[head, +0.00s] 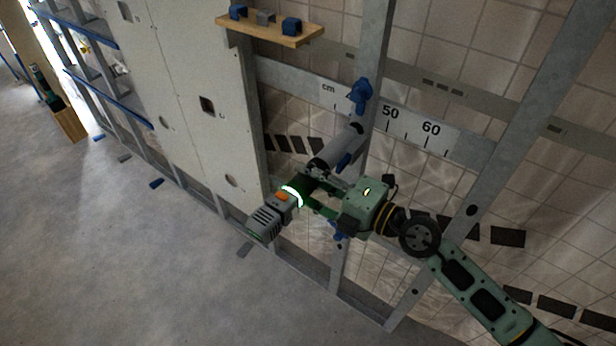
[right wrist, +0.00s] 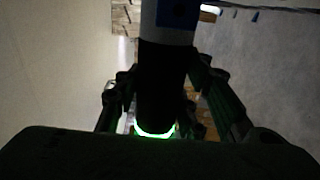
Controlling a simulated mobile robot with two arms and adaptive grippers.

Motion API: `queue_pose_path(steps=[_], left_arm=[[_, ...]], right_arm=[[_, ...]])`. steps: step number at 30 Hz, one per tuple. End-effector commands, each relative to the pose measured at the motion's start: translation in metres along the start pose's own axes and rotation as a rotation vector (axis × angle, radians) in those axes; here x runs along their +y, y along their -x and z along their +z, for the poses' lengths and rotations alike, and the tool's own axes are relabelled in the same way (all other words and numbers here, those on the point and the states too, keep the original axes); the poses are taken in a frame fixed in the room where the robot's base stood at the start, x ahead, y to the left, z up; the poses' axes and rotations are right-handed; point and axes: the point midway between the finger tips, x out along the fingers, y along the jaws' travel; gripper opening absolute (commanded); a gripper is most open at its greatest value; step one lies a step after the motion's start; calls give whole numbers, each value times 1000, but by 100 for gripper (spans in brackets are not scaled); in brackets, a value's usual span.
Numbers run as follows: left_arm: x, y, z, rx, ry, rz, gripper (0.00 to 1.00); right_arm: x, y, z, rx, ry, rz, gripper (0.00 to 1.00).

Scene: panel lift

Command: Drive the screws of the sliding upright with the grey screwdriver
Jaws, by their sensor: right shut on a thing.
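A blue piece (head: 360,95) sits on the upright above the nose. In the right wrist view the screwdriver (right wrist: 165,70) stands between the fingers. My left gripper is out of sight.
A cm scale (head: 410,125) runs behind the upright, showing 50 and 60. A wooden shelf (head: 270,30) with small blocks sits above. A pale panel (head: 190,90) stands left, another metal upright (head: 530,130) right. The grey floor (head: 100,250) is mostly open at left.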

Motion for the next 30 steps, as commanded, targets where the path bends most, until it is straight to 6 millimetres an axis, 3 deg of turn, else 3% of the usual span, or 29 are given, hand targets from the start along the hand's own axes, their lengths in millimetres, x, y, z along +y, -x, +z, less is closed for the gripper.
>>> queue_pose_path(steps=[30], left_arm=[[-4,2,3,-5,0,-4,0]], right_arm=[[6,0,7,-2,3,9,0]])
